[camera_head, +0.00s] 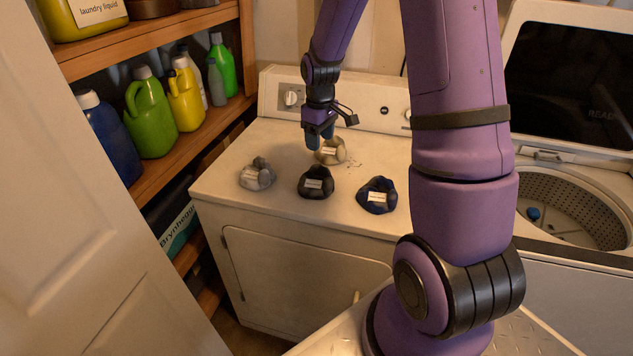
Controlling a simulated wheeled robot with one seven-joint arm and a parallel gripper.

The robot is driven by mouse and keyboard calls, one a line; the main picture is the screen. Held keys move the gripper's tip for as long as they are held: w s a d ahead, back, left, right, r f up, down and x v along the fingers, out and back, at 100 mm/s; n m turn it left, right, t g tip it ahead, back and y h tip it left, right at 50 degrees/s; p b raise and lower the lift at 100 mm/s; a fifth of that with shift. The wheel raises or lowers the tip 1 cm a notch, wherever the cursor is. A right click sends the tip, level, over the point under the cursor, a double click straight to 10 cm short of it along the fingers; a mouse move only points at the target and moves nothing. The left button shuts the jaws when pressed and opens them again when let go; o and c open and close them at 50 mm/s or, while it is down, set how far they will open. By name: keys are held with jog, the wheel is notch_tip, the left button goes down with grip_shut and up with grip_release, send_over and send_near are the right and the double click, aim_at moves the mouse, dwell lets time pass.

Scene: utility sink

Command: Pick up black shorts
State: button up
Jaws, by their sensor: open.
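A black crumpled bundle with a pale label, the black shorts (318,190), lies on the white dryer top (225,182) near its front edge. My gripper (319,143) points down above and behind the black shorts, close to a beige bundle (331,157) that it partly overlaps in view. The jaws are open and appear empty. Whether a fingertip touches the beige bundle cannot be told. A grey bundle (258,176) lies left of the black shorts, and a dark blue bundle (377,203) lies to their right.
An open top-loading washer (570,207) stands at the right. A wooden shelf (165,180) with several bottles, among them a green jug (150,120), lines the left. A pale door (75,200) fills the left foreground. My arm hides part of the dryer's right side.

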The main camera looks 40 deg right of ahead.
aim_at(320, 165)
notch_tip(320, 165, down, 9)
jog(key=shift+s+f, duration=0.15)
dwell(0.4)
jog(key=c, duration=0.9)
